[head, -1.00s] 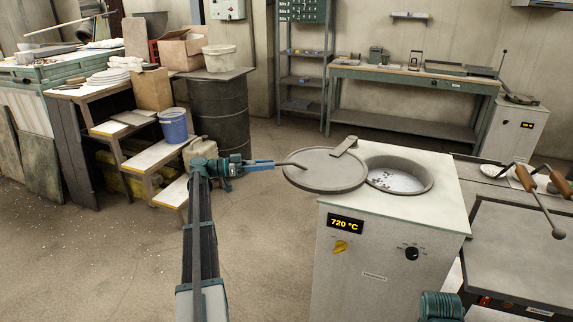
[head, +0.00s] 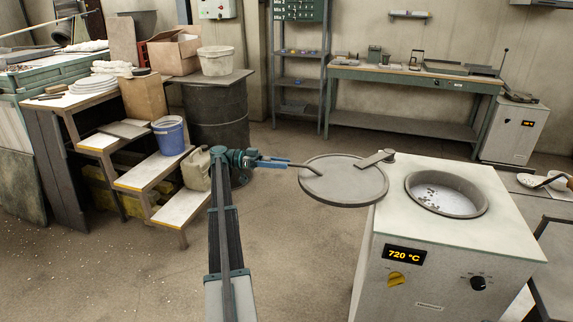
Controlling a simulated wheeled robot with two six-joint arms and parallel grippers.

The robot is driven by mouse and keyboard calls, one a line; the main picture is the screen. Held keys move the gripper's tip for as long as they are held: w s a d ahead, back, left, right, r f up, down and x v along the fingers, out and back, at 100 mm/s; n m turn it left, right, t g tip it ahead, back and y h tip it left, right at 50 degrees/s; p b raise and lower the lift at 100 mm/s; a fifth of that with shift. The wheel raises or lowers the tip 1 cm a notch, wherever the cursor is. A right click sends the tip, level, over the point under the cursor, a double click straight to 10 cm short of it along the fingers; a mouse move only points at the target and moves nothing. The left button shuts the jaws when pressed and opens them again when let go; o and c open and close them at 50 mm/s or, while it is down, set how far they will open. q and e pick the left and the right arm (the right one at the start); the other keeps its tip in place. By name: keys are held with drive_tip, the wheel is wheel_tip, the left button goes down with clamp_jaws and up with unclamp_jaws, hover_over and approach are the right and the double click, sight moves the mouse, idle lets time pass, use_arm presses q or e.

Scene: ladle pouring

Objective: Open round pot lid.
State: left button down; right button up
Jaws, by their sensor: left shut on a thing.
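The round grey pot lid (head: 345,183) is swung out to the left of the furnace (head: 440,270), on an arm from a pivot (head: 388,156) at the furnace's back left corner. It lies level, mostly past the furnace's left edge. The round pot (head: 447,194) in the furnace top is fully uncovered, with grey metal and darker flecks inside. My left gripper (head: 290,164) is shut on the thin handle (head: 308,169) at the lid's left side. My right gripper is not in view.
A stepped shelf with a blue bucket (head: 169,135) and a beige canister (head: 197,170) stands left of my left arm. A dark drum (head: 217,108) is behind it. A workbench (head: 412,90) lines the back wall. The floor between is clear.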

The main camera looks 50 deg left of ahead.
use_arm(q)
drive_tip(key=shift+w+a, duration=0.1)
drive_tip(key=shift+w, duration=0.1)
drive_tip(key=shift+c, duration=1.9)
unclamp_jaws()
drive_tip(key=shift+w, duration=0.1)
